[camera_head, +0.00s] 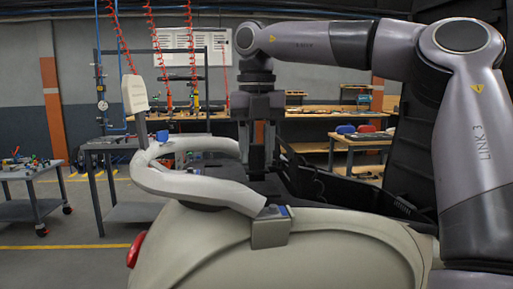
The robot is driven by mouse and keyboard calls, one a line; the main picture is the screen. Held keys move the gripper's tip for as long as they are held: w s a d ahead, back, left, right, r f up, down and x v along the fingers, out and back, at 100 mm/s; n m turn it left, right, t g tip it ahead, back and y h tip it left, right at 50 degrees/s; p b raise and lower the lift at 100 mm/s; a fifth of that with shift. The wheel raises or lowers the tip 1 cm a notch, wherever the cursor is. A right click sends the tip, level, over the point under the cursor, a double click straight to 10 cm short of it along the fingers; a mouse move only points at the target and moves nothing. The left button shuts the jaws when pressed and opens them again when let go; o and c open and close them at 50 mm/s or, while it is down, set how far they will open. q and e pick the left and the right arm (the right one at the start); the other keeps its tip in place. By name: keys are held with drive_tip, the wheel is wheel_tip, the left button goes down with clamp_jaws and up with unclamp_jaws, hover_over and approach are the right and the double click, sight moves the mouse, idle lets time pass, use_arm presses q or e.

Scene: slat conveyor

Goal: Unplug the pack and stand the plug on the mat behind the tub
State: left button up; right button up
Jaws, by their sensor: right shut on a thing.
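My right gripper (258,165) hangs pointing down from the arm at the upper right, over the dark open bay of a cream scooter body. Its two dark fingers stand behind the grey rail, with their tips low at the bay. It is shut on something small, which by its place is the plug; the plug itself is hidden. The black tub-like bay (312,184) shows its far edge and ribbed right side. The pack and the mat cannot be made out. My left gripper is not in view.
A black raised seat or cover (408,130) stands at the right behind my arm. Benches and a cart (35,188) stand farther back.

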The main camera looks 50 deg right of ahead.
drive_tip(key=shift+f+b, duration=0.5)
drive_tip(key=shift+f, duration=0.25)
drive_tip(key=o, duration=1.1)
drive_tip(key=shift+r, duration=0.1)
wheel_tip(320, 180, up, 7)
drive_tip(key=shift+p, duration=0.85)
